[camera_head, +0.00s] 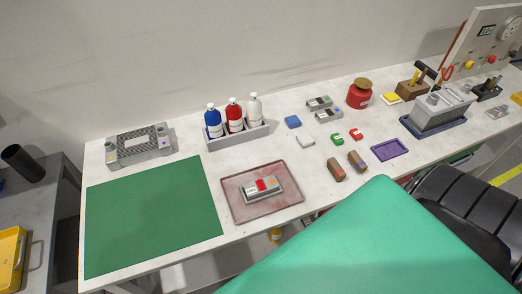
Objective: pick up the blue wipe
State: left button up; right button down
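A small blue folded pad, which looks like the blue wipe (292,122), lies flat on the white workbench (330,105). It is right of the bottle rack (240,138) and just behind a small whitish pad (306,141). Nothing covers it. Neither of my grippers is in view.
A pinkish tray (233,207) holds a grey device (262,188). A green mat (150,215) lies at left. Two small grey boxes (328,115), a red jar (359,95) and a purple tray (390,150) stand to the right. Bare bench surrounds the blue pad.

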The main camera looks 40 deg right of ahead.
aim_at(294, 121)
jog(key=z, duration=1.4)
jog(key=i+l+u, duration=0.15)
jog(key=u, duration=0.2)
jog(key=l+u, duration=0.35)
jog(key=i+l+u, duration=0.1)
jog(key=l+u, duration=0.25)
